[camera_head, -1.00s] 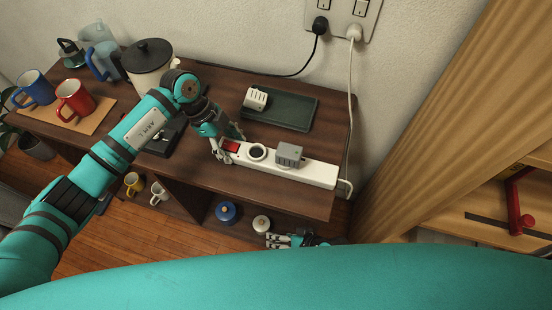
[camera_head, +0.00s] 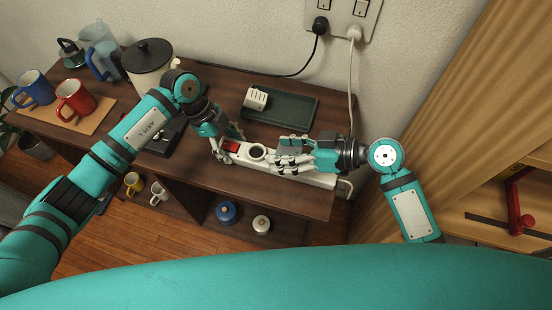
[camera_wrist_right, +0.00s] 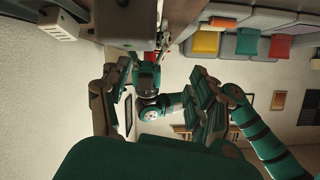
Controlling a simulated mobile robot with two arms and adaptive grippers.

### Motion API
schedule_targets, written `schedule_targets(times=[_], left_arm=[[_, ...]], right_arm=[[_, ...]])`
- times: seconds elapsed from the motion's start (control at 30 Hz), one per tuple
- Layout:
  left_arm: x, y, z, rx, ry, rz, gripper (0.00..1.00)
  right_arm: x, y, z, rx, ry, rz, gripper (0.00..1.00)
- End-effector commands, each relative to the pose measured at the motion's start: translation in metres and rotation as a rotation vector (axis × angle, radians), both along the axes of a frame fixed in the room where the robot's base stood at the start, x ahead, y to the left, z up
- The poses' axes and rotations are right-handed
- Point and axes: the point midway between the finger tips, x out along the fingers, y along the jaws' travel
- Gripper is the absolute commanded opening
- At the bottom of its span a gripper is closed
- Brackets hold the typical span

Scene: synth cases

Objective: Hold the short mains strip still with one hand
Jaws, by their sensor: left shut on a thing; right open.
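The short white mains strip (camera_head: 240,160) lies along the front of the dark table, with a red switch (camera_head: 231,147) at its left end and an empty round socket (camera_head: 257,150). A grey plug block (camera_head: 289,149) sits on the strip to the right of that socket. My left gripper (camera_head: 220,150) is shut on the strip's left end. My right gripper (camera_head: 287,154) is open over the strip's right half, its fingers on either side of the grey block. Whether they touch it I cannot tell.
A dark green tray (camera_head: 290,112) with a cream plug (camera_head: 256,99) lies behind the strip. A wall socket plate (camera_head: 343,14) holds a black and a white plug with cables. Mugs (camera_head: 75,99) and a lidded pot (camera_head: 147,64) stand at the left.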

Motion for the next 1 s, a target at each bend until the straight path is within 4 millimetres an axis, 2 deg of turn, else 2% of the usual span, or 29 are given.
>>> schedule_targets(times=[0.03, 0.1, 0.2, 0.37, 0.53, 1.0], left_arm=[[0.0, 0.0, 0.0, 0.0, -0.001, 0.0, 0.15], [0.0, 0.0, 0.0, 0.0, -0.001, 0.001, 0.15], [0.0, 0.0, 0.0, 0.0, -0.001, 0.001, 0.15], [0.0, 0.0, 0.0, 0.0, -0.001, 0.001, 0.15], [0.0, 0.0, 0.0, 0.0, -0.001, 0.0, 0.15], [0.0, 0.0, 0.0, 0.0, -0.001, 0.0, 0.15]], right_arm=[[0.002, -0.021, 0.001, -0.045, -0.042, 0.01, 0.62], [0.0, -0.045, 0.0, -0.104, -0.089, 0.032, 0.62], [-0.004, -0.071, 0.0, -0.166, -0.132, 0.061, 0.62], [-0.009, -0.09, -0.001, -0.214, -0.163, 0.087, 0.62], [-0.006, -0.084, -0.007, -0.219, -0.167, 0.091, 0.62], [0.015, -0.033, -0.038, -0.221, -0.166, 0.092, 0.62]])
